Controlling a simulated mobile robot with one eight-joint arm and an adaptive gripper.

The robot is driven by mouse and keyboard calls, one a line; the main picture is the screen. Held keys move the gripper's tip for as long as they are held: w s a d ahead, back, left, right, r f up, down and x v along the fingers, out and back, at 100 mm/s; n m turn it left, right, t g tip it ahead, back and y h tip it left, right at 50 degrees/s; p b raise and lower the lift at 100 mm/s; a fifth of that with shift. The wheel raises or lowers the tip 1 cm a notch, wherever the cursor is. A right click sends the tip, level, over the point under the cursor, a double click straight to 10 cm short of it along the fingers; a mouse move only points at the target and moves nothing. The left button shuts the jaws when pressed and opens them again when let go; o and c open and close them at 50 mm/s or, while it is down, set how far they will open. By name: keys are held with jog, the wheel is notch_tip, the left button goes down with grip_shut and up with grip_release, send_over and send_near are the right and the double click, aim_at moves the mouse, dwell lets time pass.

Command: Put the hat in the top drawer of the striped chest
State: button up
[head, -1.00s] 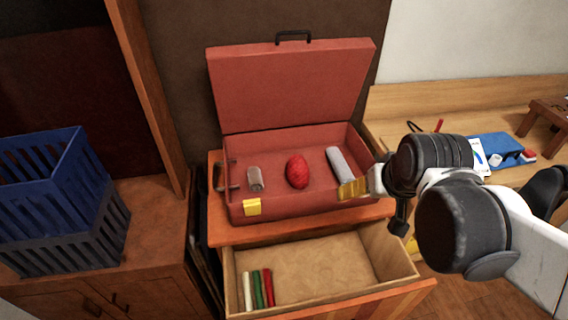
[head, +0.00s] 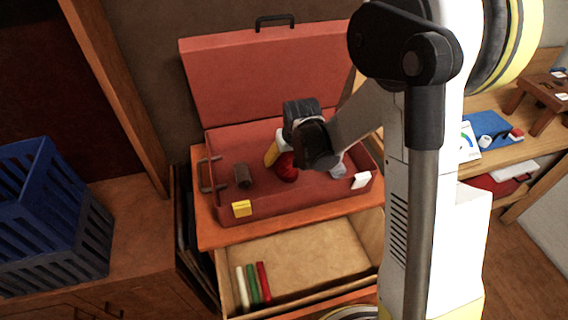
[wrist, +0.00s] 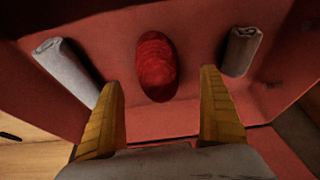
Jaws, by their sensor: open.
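A red, rounded, knit-looking item, seemingly the hat (head: 287,172), lies in the open red suitcase (head: 300,203); it also shows in the wrist view (wrist: 157,66). My gripper (wrist: 160,75) has its yellow fingers spread, with the hat between and beyond their tips and no visible grip on it. In the head view, my gripper (head: 275,155) is over the suitcase and partly covers the hat. The suitcase stands on an orange chest (head: 206,222).
A brown roll (head: 243,176) and a pale grey roll (head: 338,170) lie either side of the hat. The raised lid (head: 260,75) stands behind. A blue crate (head: 40,200) is at left. A wooden bench (head: 530,120) is at right. Most of the drawer floor is bare.

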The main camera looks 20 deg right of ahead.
jog(key=b+x, duration=0.2)
jog(key=x, duration=0.4)
jog(key=shift+w+d+b, duration=0.15)
jog(key=shift+w+b, duration=0.15)
jog(key=shift+b, duration=0.05)
jog(key=shift+r, duration=0.1)
jog(key=shift+s, duration=0.1)
jog(key=shift+c, duration=0.3)
jog(key=c, duration=1.4)
